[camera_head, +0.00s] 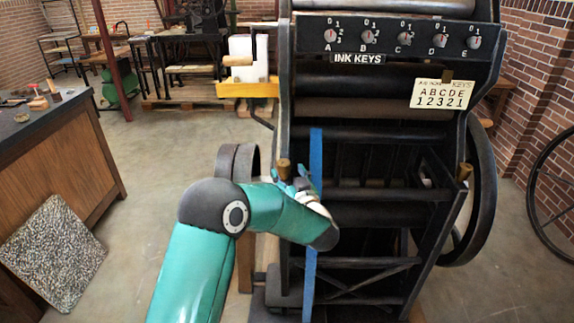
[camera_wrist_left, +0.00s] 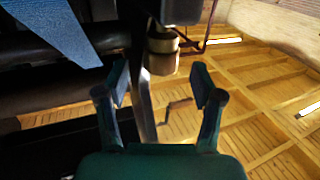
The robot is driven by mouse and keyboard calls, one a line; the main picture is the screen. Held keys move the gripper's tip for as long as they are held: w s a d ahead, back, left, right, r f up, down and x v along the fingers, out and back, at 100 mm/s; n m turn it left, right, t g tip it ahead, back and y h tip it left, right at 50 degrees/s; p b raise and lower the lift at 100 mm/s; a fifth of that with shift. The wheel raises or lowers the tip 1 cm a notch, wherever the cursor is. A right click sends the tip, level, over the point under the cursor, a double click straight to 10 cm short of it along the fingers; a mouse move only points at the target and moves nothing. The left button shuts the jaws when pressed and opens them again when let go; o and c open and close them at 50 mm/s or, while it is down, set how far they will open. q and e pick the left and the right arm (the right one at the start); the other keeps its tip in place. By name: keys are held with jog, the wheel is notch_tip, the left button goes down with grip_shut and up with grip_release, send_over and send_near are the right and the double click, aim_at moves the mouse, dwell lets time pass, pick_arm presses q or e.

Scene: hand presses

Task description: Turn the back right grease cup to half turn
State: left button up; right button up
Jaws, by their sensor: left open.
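A brass grease cup (camera_head: 284,168) stands on the left side of the press frame, right at my left gripper. In the left wrist view a brownish, cylindrical cup (camera_wrist_left: 163,60) lies just beyond the open fingers, roughly centred between them and not gripped. My left gripper (camera_head: 297,188) is open and partly hidden behind its own wrist in the head view; its two fingers show clearly in the left wrist view (camera_wrist_left: 161,85). Another brass cup (camera_head: 463,172) sits on the right side of the frame. I cannot tell which cup counts as back right. My right gripper is out of view.
The dark press (camera_head: 380,135) fills the centre, with a row of ink key dials (camera_head: 403,37) and a card (camera_head: 442,94). A blue upright strip (camera_head: 316,150) stands close to my left gripper. A large wheel (camera_head: 481,190) is at right.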

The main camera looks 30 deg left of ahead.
aim_at(286, 169)
pick_arm(q)
jog(key=shift+x, duration=1.6)
